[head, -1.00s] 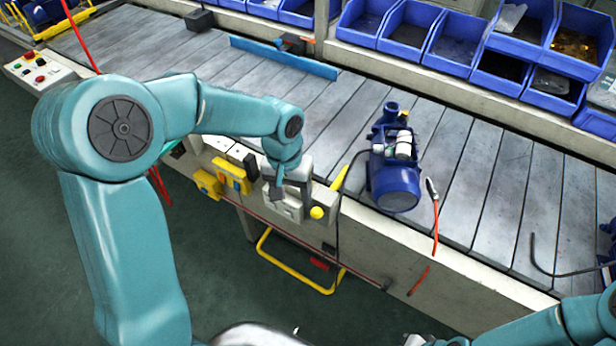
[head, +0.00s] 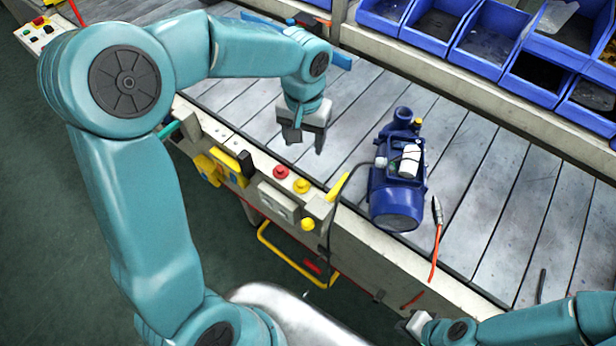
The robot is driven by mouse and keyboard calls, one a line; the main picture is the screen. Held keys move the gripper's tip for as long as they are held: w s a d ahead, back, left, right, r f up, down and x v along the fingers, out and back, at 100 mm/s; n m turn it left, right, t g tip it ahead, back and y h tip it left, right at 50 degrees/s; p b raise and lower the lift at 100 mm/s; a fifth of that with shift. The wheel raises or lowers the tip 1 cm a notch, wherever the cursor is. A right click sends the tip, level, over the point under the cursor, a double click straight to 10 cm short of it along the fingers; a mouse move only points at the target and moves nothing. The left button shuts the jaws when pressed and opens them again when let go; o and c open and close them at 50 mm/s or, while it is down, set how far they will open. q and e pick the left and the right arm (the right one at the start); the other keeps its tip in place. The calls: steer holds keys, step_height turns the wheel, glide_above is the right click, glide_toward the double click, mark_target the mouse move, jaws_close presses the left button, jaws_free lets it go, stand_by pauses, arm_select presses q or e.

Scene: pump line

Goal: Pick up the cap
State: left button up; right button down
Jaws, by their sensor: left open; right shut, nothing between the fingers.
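A blue pump (head: 396,190) stands on the slatted conveyor (head: 475,190). A small white cylindrical part (head: 410,160) sits on its upper side; it may be the cap, but I cannot tell for sure. No other clear cap shows. My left gripper (head: 304,143) points down over the conveyor, left of the pump and apart from it. Its fingers are open with nothing between them. My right gripper (head: 416,324) is at the bottom edge, in front of the conveyor, partly hidden by its own arm. It is shut and empty.
Blue bins (head: 500,45) line the back. A red-handled tool (head: 436,238) lies right of the pump. Control boxes with red and yellow buttons (head: 281,172) line the conveyor's front edge, with a yellow bar frame (head: 290,268) below. Slats right of the pump are mostly clear.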

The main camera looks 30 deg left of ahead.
arm_select(q)
glide_above(301, 183)
steer(key=f, duration=1)
steer(key=shift+d, duration=0.2)
steer(key=shift+s+a+f, duration=0.1)
steer(key=shift+s+f, duration=0.05)
steer(key=shift+f, duration=0.15)
step_height(301, 183, down, 6)
steer(key=shift+a+r, duration=0.15)
steer(key=shift+r, duration=0.1)
steer(key=shift+w, duration=0.25)
steer(key=c, duration=0.8)
